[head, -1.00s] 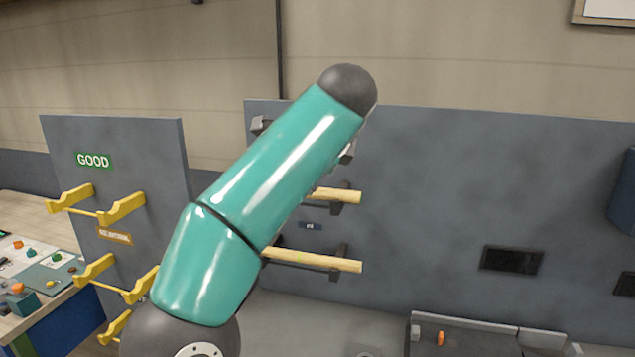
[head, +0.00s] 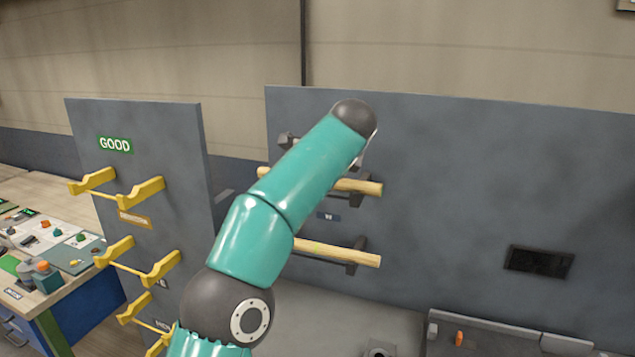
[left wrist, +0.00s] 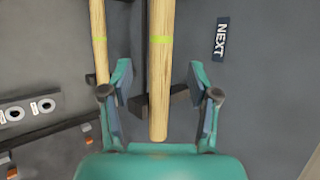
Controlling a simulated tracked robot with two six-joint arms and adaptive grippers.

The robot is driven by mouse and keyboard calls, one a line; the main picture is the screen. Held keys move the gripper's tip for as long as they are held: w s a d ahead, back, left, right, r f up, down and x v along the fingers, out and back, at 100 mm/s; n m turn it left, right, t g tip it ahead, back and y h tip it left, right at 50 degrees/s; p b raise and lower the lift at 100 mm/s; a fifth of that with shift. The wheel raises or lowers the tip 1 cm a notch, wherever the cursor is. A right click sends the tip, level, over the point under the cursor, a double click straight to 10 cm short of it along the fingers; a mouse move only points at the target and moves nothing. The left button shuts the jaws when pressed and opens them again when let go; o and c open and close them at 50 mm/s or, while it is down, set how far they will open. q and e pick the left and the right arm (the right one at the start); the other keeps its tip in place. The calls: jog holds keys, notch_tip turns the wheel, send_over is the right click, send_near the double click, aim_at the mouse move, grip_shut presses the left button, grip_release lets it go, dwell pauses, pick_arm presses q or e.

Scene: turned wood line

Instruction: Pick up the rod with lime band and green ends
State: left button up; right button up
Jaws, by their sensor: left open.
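In the left wrist view a pale wooden rod with a lime band (left wrist: 159,80) runs up the picture between the spread fingers of my left gripper (left wrist: 163,88). The gripper is open, with a gap on both sides of the rod. The visible near end of the middle rod is plain wood; no green end shows. In the head view an upper rod (head: 363,187) and a lower rod (head: 340,252) rest on dark hooks, partly hidden by my left arm, which also hides the gripper.
The grey panel (head: 450,180) stands behind the rods, with a sign reading NEXT (left wrist: 221,39) beside the middle rod. A second panel marked GOOD (head: 180,140) carries empty yellow hooks (head: 140,192) at left. A workbench (head: 50,290) with small parts stands further left.

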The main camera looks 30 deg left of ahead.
pick_arm(q)
jog(key=shift+a+p+x, duration=0.2)
jog(key=shift+p+x, duration=0.15)
jog(key=shift+x, duration=2.3)
jog(key=shift+s+r, duration=0.15)
grip_shut()
